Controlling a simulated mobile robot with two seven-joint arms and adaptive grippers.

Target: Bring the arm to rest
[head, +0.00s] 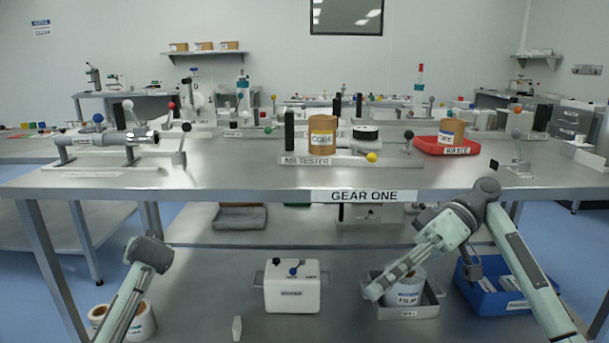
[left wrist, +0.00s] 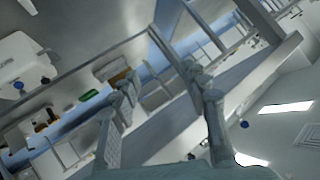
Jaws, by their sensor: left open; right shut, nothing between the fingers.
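My right arm comes in from the right of the head view, bends at a high elbow, and its gripper (head: 374,290) points down and left. Its fingers are shut and empty. They show in front of the grey tray (head: 425,308) with the white roll; I cannot tell the gap between them. Of my left arm (head: 147,255), only a bent part shows at lower left in the head view; its gripper is out of that view. In the left wrist view the left gripper (left wrist: 158,76) has its two fingers spread, with nothing between them.
A steel table (head: 240,181) labelled GEAR ONE spans the front, carrying a brown core (head: 322,136), a red waste tray (head: 432,145) and a clamp fixture (head: 95,142). On the shelf below are a white box (head: 292,292) and a blue bin (head: 483,299).

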